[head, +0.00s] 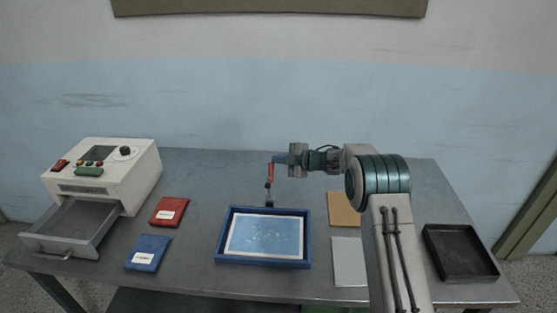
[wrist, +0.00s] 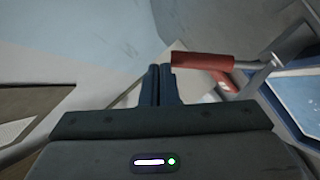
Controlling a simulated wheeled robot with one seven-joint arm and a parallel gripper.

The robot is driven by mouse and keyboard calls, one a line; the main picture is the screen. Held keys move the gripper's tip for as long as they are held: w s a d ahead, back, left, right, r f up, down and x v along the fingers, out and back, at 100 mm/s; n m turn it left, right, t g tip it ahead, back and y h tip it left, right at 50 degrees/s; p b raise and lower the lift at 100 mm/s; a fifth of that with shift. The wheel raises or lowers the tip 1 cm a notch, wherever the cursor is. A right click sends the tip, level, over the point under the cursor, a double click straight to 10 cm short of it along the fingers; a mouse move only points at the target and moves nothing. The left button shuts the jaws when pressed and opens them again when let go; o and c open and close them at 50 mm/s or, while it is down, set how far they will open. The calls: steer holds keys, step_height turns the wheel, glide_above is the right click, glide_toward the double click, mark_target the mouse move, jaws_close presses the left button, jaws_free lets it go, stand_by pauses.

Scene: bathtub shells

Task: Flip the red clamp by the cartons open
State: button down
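The clamp has a red handle (head: 270,172) that stands roughly upright above its small metal base (head: 269,203), just behind the blue-framed tray. In the wrist view the red handle (wrist: 203,62) lies just right of my fingertips, with a metal lever beyond it. My gripper (head: 279,160) reaches in from the right, with its blue fingertips at the top of the handle. In the wrist view my gripper's fingers (wrist: 160,80) are together with nothing between them. I cannot tell whether they touch the handle. I see no clear upright cartons; brown (head: 343,209) and white (head: 349,262) flat pieces lie to the right.
The blue-framed tray (head: 222,235) holds a blue sheet. A white machine (head: 130,180) with an open drawer (head: 70,225) stands left. Red (head: 169,211) and blue (head: 148,252) packets lie beside it. A black tray (head: 460,252) is at right. The back wall is close behind the clamp.

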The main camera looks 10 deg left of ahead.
steer(key=shift+a, duration=0.2)
stand_by(0.3)
steer(key=w+r+p+v, duration=0.1)
steer(key=p+v, duration=0.1)
steer(key=v, duration=0.8)
steer(key=shift+w+p, duration=0.15)
steer(key=shift+p, duration=0.25)
steer(key=shift+d+r, duration=0.1)
steer(key=shift+r, duration=0.05)
